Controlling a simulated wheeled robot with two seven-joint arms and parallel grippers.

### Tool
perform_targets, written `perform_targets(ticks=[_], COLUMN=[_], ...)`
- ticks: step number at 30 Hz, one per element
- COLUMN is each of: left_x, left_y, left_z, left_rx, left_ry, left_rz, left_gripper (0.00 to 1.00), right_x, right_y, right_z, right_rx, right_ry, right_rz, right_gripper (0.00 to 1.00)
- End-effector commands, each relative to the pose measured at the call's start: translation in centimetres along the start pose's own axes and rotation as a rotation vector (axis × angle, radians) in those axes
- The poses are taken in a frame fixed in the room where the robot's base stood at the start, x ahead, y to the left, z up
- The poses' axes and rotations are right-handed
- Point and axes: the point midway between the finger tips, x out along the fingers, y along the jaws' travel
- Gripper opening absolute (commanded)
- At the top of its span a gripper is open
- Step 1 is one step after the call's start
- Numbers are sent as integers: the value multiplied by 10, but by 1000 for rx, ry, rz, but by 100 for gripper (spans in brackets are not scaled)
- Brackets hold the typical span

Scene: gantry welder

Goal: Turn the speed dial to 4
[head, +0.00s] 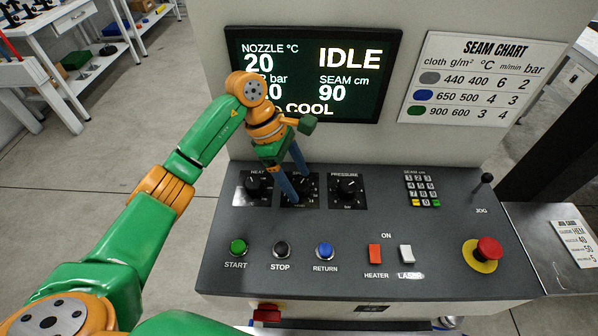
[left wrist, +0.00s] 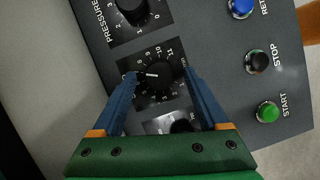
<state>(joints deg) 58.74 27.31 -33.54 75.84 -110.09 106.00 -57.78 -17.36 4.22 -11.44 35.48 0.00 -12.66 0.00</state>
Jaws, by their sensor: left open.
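The speed dial (left wrist: 158,74) is the middle black knob of three, on a black scale plate. In the left wrist view its white mark points left, and numbers such as 10 and 11 show on the scale; the number at the mark is too small to read. My left gripper (head: 297,187) is open, pointing down over this dial. In the left wrist view the blue fingers (left wrist: 161,76) stand on either side of the knob; I cannot tell if they touch it. In the head view the fingers hide most of the dial.
The heat dial (head: 257,184) is close on the left and the pressure dial (head: 347,188) on the right. In front are the start (head: 238,247), stop (head: 282,249) and return (head: 325,250) buttons. The screen (head: 315,75), reading IDLE, stands behind my gripper.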

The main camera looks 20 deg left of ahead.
Motion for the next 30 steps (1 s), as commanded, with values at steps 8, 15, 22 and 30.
perform_targets(ticks=[8,15,22,30], left_x=[4,4,4,6], left_y=[0,0,0,-1], left_z=[0,0,0,-1], left_rx=[1,0,-8,-107], left_ry=[0,0,0,1], left_rz=[0,0,3,46], left_gripper=[74,9,0,0], right_x=[-1,-1,0,7], right_y=[1,3,5,5], right_z=[-1,-1,-2,-1], right_rx=[-1,-3,-4,-4], right_ry=[2,3,3,4], right_rz=[1,5,7,8], right_gripper=[0,0,0,0])
